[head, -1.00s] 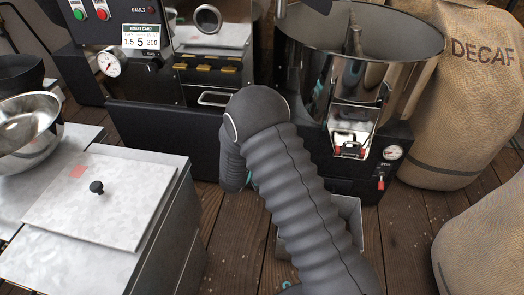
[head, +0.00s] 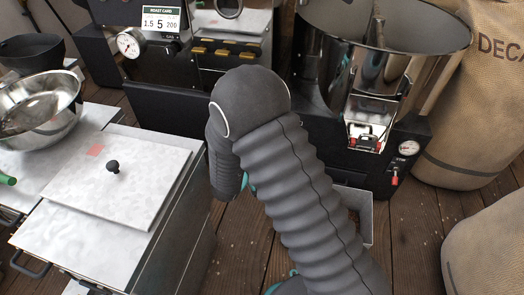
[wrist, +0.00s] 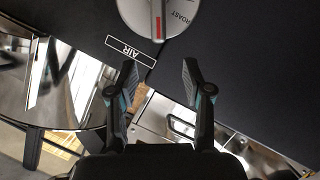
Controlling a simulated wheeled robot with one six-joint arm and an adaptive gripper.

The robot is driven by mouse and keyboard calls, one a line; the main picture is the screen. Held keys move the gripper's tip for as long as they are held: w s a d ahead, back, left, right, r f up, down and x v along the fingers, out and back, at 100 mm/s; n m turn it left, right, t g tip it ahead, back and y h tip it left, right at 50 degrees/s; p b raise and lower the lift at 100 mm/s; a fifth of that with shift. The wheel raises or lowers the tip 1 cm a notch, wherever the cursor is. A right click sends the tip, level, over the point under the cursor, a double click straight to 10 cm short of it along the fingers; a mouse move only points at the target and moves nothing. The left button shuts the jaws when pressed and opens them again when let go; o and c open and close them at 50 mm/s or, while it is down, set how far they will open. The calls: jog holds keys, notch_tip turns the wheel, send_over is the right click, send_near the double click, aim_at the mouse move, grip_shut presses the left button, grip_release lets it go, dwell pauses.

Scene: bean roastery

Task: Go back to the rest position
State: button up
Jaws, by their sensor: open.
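My gripper (wrist: 160,82) shows in the wrist view with its two fingers apart and nothing between them. Just beyond the fingertips is a grey round knob (wrist: 158,14) with a red mark, on a dark panel marked ROAST and AIR. A gap shows between the fingertips and the knob in the picture, but I cannot tell the true distance. In the head view my ribbed dark arm rises through the middle and hides my gripper.
The roaster (head: 190,110) with gauge and roast card stands behind my arm. A steel drum (head: 375,60) is at right, beside burlap sacks (head: 465,110). Wooden floor (head: 235,245) shows between.

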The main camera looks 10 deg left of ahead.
dwell(0.3)
jog(key=s+a+f+g+y, duration=0.4)
jog(key=s+a+f, duration=0.1)
jog(key=f, duration=0.3)
jog(key=s+a+r+g+y, duration=0.2)
jog(key=s+r+g+y, duration=0.15)
jog(key=s+g, duration=0.35)
jog(key=s+d+r+m+t+h, duration=0.1)
jog(key=s+d+r, duration=0.4)
jog(key=d+r, duration=0.6)
jog(key=s+d+r+m+t+h+p, duration=0.1)
jog(key=s+d+r, duration=0.4)
jog(key=d+r, duration=0.6)
jog(key=s+d+r+m+t+h+p, duration=0.1)
jog(key=s+d+r, duration=0.5)
jog(key=d+r, duration=0.6)
